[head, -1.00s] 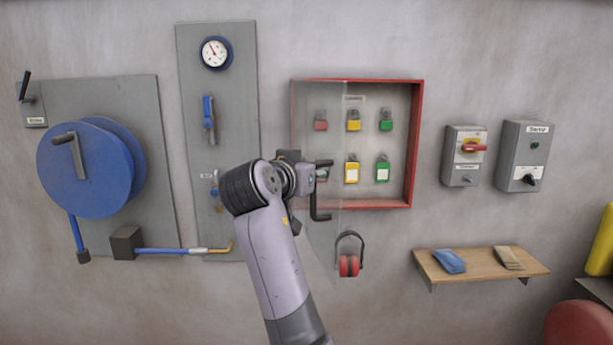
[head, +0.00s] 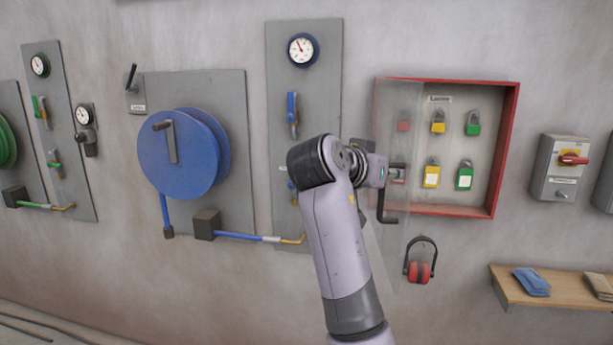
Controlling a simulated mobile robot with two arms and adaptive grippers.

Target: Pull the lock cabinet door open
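The lock cabinet (head: 505,150) is a red-framed box on the wall with several padlocks inside. Its clear door (head: 408,235) stands partly open, swung out from the left side of the frame towards me. The black door handle (head: 388,219) is on the door's near part. My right gripper (head: 384,172) is at the upper part of this handle, its arm rising from the bottom of the head view. Its fingertips are mostly hidden against the handle and door, so I cannot tell whether they are closed. My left gripper is not in view.
Left of the cabinet are a grey panel with a gauge (head: 301,50) and a blue hose reel (head: 180,155). Red ear defenders (head: 420,270) hang below. A switch box (head: 560,167) and a wooden shelf (head: 510,289) are at the right.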

